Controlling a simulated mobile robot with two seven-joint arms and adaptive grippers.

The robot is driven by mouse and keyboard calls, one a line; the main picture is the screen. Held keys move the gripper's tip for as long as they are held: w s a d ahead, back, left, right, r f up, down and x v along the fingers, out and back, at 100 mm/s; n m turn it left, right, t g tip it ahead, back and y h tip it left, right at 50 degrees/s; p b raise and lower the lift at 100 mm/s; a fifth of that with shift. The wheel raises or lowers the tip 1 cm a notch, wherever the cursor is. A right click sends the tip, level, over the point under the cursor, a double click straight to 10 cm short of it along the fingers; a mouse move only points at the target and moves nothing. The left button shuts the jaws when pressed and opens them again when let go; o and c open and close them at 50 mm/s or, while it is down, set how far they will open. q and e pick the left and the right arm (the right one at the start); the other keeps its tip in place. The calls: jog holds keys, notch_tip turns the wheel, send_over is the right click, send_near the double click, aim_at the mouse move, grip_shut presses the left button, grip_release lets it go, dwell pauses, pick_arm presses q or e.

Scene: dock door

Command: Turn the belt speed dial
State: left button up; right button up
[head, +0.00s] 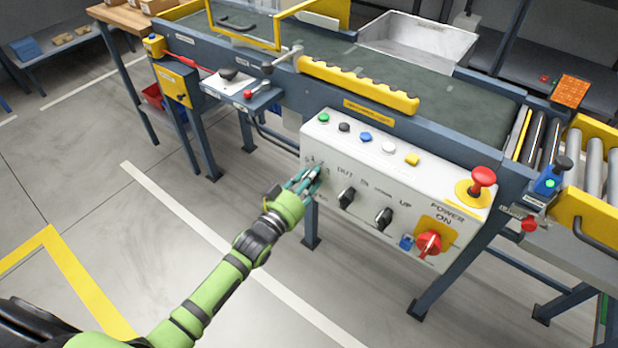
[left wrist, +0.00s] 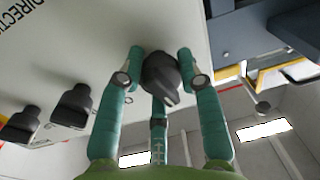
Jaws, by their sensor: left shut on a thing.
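The belt speed dial is a black knob, seen in the left wrist view (left wrist: 161,78), at the left end of the white control panel (head: 345,150). My left gripper (head: 312,174) has its teal fingers around this knob and is shut on it; in the left wrist view the fingers (left wrist: 165,80) stand on either side of it. In the head view the fingers hide most of the dial, and its setting cannot be read there. My right gripper is not in view.
Two black selector knobs (head: 347,197) (head: 384,217) and a red power switch (head: 428,243) sit right of the dial. Several coloured buttons (head: 366,137) line the panel's top, with a red mushroom button (head: 482,178) at the right. The conveyor belt (head: 440,98) runs behind. Floor in front is clear.

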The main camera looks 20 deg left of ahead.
pick_arm(q)
jog(key=shift+r+m, duration=0.1)
jog(key=shift+m, duration=0.6)
jog(key=m, duration=0.2)
jog(key=shift+m+p, duration=0.3)
jog(key=shift+p, duration=0.05)
jog(key=m, duration=0.3)
jog(key=shift+m+h, duration=0.4)
jog(key=m, duration=0.4)
jog(key=shift+m, duration=0.3)
jog(key=shift+m+t+h+b, duration=0.3)
jog(key=shift+m+h+b, duration=0.1)
jog(key=shift+m, duration=0.7)
jog(key=shift+w+m, duration=0.1)
jog(key=shift+m, duration=0.6)
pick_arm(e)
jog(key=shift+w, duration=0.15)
pick_arm(q)
jog(key=o, duration=1.2)
jog(key=shift+c, duration=0.2)
